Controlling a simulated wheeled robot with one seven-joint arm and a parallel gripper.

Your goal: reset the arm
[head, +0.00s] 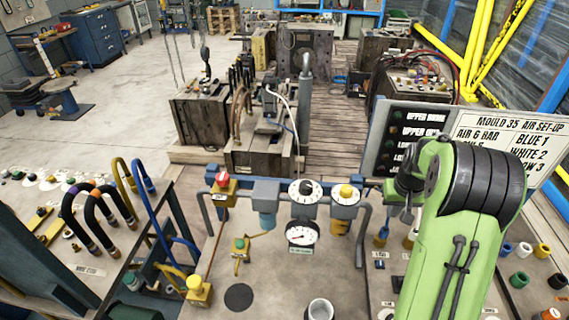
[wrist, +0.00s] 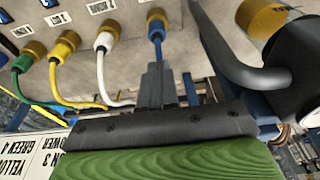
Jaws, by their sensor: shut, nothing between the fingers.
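My gripper (wrist: 156,84) shows in the wrist view with its two grey fingers together and nothing between them. Its tips are close to a blue hose (wrist: 157,48) with a brass fitting in the picture; I cannot tell whether they touch. In the head view my green arm stands at the right, bent in front of the bench and partly covering a sign. My fingers cannot be made out in the head view.
White (wrist: 106,70), yellow (wrist: 58,75) and green (wrist: 22,85) hoses hang beside the blue one. A dial gauge (head: 301,235) and regulator knobs stand left of my arm. A dark panel (head: 402,135) and white sign (head: 515,140) stand behind it. The left floor (head: 90,130) is mostly clear.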

